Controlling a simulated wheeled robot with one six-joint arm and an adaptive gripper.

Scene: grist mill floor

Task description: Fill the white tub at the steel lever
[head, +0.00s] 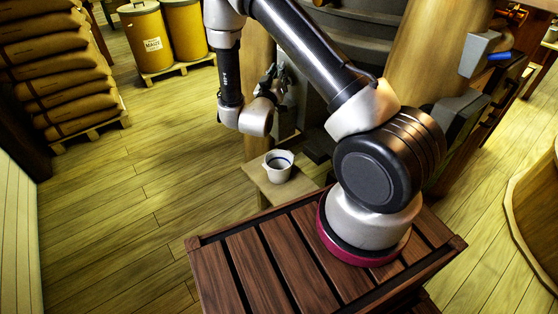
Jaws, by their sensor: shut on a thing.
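The white tub (278,167) stands upright on a small wooden stand (283,190), below the dark machine. It has a dark blue line near its rim; its inside looks grey, and I cannot tell how full it is. My gripper (279,78) is above and slightly behind the tub, apart from it, at the front of the machine. Its fingers are shut at the steel lever, which is small and mostly hidden by them.
A wooden post and the dark machine (365,28) stand behind my arm. Stacked brown sacks (60,60) lie on a pallet at the left. Yellow drums (146,38) stand on a pallet at the back. The plank floor (130,210) at the left is clear.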

